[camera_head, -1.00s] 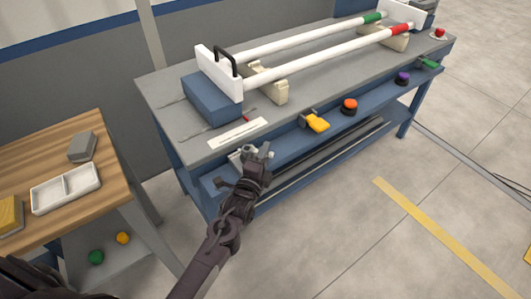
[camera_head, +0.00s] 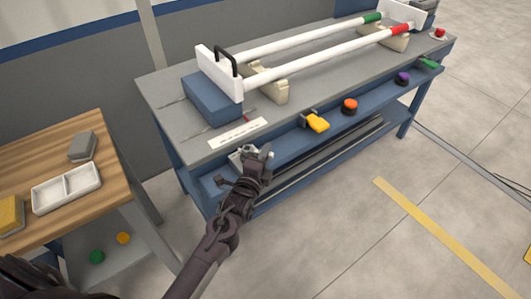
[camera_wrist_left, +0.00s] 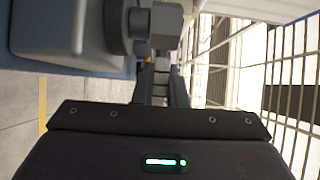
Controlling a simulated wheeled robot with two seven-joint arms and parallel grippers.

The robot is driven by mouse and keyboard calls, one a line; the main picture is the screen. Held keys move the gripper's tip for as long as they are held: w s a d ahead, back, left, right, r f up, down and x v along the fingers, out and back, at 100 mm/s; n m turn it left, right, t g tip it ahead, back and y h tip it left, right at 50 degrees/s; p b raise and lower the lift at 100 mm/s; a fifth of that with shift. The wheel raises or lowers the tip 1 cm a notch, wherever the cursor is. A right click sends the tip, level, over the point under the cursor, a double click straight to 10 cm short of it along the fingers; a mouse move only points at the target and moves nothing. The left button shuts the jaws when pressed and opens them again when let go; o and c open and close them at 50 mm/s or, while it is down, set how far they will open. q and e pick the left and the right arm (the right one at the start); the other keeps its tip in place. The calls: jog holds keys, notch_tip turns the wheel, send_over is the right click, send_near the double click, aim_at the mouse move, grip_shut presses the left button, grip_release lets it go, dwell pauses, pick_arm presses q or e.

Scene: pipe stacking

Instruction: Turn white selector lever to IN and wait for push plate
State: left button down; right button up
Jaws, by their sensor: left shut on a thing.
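The selector's pale grey-white mount (camera_head: 240,155) sits on the blue front ledge at the bench's near left corner. My left gripper (camera_head: 262,155) is at its right side and hides most of the lever. The lever's exact angle and grip are hard to see. The white push plate (camera_head: 208,62) with a black handle stands upright at the left ends of two white pipes (camera_head: 320,55). My right gripper is out of view.
A blue block (camera_head: 212,98) sits beside the plate. A white label strip (camera_head: 238,133) lies on the bench top. A yellow handle (camera_head: 317,122), an orange button (camera_head: 350,105) and a purple button (camera_head: 402,78) line the ledge. A wooden table (camera_head: 110,150) holds a white tray (camera_head: 66,188).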

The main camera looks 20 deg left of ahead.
pick_arm(q)
jog(key=shift+s+a+r+m+h+p, duration=0.1)
jog(key=shift+s+m+h+p, duration=0.2)
jog(key=shift+m+h, duration=0.65)
jog(key=shift+s+m+g+h, duration=0.25)
jog(key=shift+m+h, duration=0.15)
jog(key=shift+h, duration=0.35)
jog(key=shift+s+m+g+h, duration=0.2)
jog(key=shift+m+g+h, duration=0.15)
jog(key=shift+h, duration=0.4)
jog(key=shift+s+m+g+h, duration=0.2)
jog(key=shift+m+h, duration=0.2)
jog(key=shift+h, duration=0.35)
jog(key=c, duration=1.5)
grip_release()
jog(key=shift+o, duration=0.2)
jog(key=shift+a, duration=0.1)
jog(key=v, duration=0.7)
jog(key=shift+s+a+b, duration=0.2)
jog(key=shift+s+b, duration=0.15)
jog(key=shift+b, duration=0.1)
jog(key=shift+c, duration=0.2)
